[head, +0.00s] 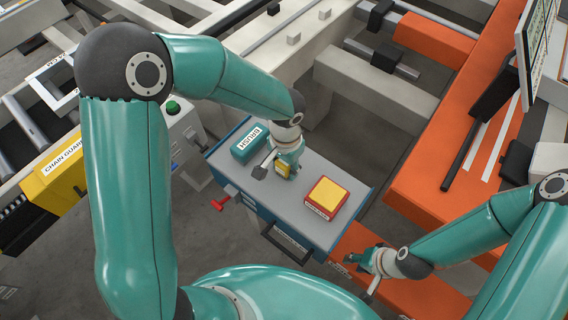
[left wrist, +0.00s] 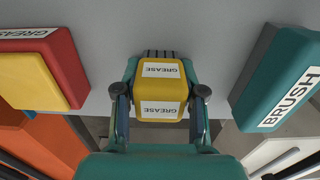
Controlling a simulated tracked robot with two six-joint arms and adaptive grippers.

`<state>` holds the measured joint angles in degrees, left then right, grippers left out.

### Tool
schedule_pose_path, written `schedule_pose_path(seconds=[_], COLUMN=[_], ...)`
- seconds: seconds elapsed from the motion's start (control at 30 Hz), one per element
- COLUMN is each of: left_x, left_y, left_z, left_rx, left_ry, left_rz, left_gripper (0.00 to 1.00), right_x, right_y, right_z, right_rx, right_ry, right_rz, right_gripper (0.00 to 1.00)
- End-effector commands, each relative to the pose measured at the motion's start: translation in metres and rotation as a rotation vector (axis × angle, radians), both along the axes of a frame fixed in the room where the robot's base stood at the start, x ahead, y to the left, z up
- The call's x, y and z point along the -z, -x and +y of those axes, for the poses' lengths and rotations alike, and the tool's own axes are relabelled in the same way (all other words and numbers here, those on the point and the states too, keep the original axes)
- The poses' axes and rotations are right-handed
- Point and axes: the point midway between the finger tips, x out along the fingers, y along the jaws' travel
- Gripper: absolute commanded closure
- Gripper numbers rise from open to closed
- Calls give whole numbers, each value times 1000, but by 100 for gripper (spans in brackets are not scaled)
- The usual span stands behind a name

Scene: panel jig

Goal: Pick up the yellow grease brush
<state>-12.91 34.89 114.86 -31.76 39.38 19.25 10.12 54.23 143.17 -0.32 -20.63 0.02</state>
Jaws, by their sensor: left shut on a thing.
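The yellow grease brush (left wrist: 160,92) has white GREASE labels and dark bristles at its far end in the left wrist view. My left gripper (left wrist: 160,100) is shut on it, one finger at each side. In the head view the brush (head: 282,168) shows small below my left gripper (head: 288,160), over the grey top of the tool cart (head: 300,210). I cannot tell whether it touches the top. My right gripper (head: 358,262) is empty, low at the right of the cart, and its opening is unclear.
A red block with a yellow top (head: 327,196), labelled GREASE, lies right of the brush. A teal block labelled BRUSH (head: 250,141) lies left of it. A red handle (head: 225,197) sticks out at the cart's left. Orange beams (head: 450,160) and a screen (head: 540,45) stand right.

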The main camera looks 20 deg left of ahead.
Motion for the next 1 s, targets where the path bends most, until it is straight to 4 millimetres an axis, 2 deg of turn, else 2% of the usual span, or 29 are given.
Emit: schedule_pose_path(seconds=[0.17, 0.37, 0.57, 0.8, 1.0], left_x=[-5, -24, -62, -121, -165], left_y=[0, -1, -1, -1, -1], left_z=[0, 0, 0, 0, 0], left_rx=[-1, -2, -2, -1, -1], left_ry=[-1, 0, 1, 2, 2], left_rz=[-1, -4, -7, -7, -6], left_gripper=[95, 95, 95, 95, 95], right_x=[0, -1, -1, -2, -4], right_y=[0, 0, 0, 0, 0], right_z=[0, 0, 0, 0, 0], right_rx=[0, 0, 0, 0, 0], right_ry=[0, 0, 0, 0, 0], right_rz=[0, 0, 0, 0, 0], right_gripper=[63, 63, 63, 63, 63])
